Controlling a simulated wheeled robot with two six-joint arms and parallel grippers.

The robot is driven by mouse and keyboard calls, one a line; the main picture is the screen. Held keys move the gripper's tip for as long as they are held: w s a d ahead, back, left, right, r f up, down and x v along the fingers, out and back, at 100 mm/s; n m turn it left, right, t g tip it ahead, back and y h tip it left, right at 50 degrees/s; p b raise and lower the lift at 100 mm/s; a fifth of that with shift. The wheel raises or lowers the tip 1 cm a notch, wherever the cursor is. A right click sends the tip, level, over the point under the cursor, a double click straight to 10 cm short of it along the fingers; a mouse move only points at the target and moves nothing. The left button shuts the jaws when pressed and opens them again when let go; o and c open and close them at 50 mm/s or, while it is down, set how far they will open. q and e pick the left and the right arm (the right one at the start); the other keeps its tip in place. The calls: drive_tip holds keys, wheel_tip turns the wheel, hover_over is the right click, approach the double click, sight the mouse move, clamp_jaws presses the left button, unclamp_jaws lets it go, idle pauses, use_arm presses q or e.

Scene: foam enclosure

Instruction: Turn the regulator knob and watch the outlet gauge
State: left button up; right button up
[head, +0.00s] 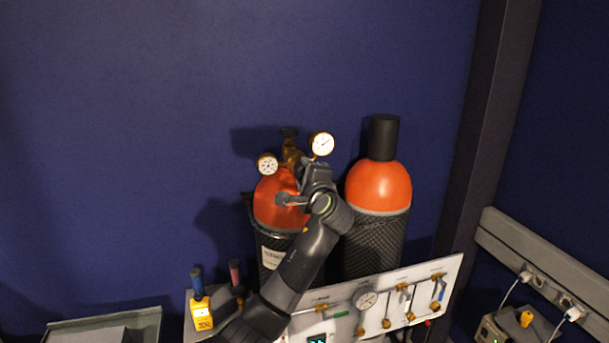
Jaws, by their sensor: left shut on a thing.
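My left gripper (302,179) is at the front of the brass regulator (293,160) on the left orange-topped cylinder (271,207). It is shut on what appears to be the regulator knob, which the fingers hide. Two round white gauges stand on the regulator: a smaller one (267,165) on the left and a larger one (322,144) higher on the right. Both dials face me, but their readings are too small to tell. Which one is the outlet gauge, I cannot tell. A brass valve (289,138) rises behind the regulator. My right gripper is out of view.
A second orange cylinder (379,187) with a black cap stands to the right. A white panel (440,280) with valves and a gauge (367,300) is in front. A yellow meter (201,312) stands left of my forearm.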

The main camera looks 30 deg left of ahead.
use_arm(q)
drive_tip(key=o, duration=1)
drive_tip(key=shift+d, duration=0.1)
drive_tip(key=b+v, duration=0.7)
drive_tip(key=v, duration=1)
drive_tip(key=shift+s+b, duration=0.2)
drive_tip(key=shift+b, duration=0.1)
